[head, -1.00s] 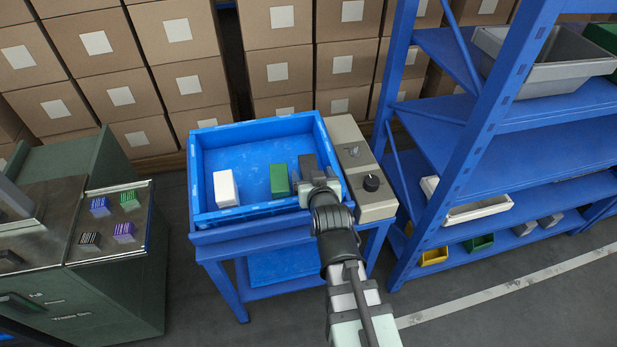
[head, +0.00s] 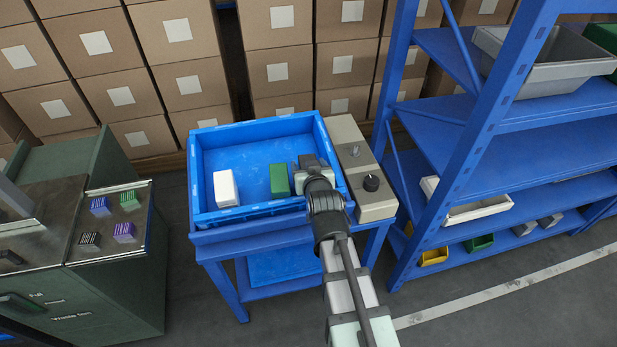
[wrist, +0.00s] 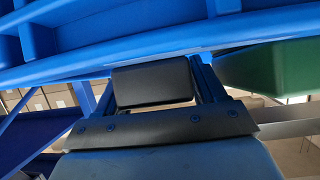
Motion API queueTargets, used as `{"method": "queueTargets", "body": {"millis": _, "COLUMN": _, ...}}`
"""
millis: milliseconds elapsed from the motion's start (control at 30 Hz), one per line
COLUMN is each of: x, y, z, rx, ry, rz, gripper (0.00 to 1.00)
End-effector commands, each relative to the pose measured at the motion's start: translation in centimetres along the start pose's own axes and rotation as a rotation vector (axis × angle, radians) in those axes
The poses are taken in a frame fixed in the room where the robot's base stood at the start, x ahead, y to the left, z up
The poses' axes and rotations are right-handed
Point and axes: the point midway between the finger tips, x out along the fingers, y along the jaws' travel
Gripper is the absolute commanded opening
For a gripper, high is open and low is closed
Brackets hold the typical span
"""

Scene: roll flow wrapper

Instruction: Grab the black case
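The black case (head: 307,161) is inside the blue crate (head: 256,127), near its right wall, partly hidden by my gripper in the head view. My gripper (head: 315,170) is over the crate's front right part, right at the case. In the wrist view the case (wrist: 152,83) sits between the two fingers of my gripper (wrist: 155,95), with a finger close along each side. Whether the fingers press on it cannot be made out.
A green case (head: 280,179) stands just left of the black case, and a white case (head: 226,188) farther left. A grey control box (head: 362,165) with a black knob adjoins the crate's right side. Blue shelving (head: 480,130) stands farther right. The crate's back is clear.

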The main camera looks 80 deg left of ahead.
Motion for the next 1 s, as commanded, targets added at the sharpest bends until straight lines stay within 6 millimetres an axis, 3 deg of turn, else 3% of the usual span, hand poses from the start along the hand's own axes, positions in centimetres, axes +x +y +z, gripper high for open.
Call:
{"method": "queueTargets", "body": {"millis": 67, "x": 0.0, "y": 0.0, "z": 0.0, "rx": 0.0, "ry": 0.0, "rz": 0.0, "gripper": 0.62}}
{"method": "queueTargets", "body": {"millis": 500, "x": 0.0, "y": 0.0, "z": 0.0, "rx": 0.0, "ry": 0.0, "rz": 0.0, "gripper": 0.2}}
{"method": "queueTargets", "body": {"millis": 833, "x": -0.2, "y": 0.0, "z": -0.4, "rx": 0.0, "ry": 0.001, "rz": 0.0, "gripper": 0.2}}
{"method": "queueTargets", "body": {"millis": 1000, "x": -0.8, "y": 0.0, "z": -2.0, "rx": 0.0, "ry": 0.003, "rz": 0.0, "gripper": 0.2}}
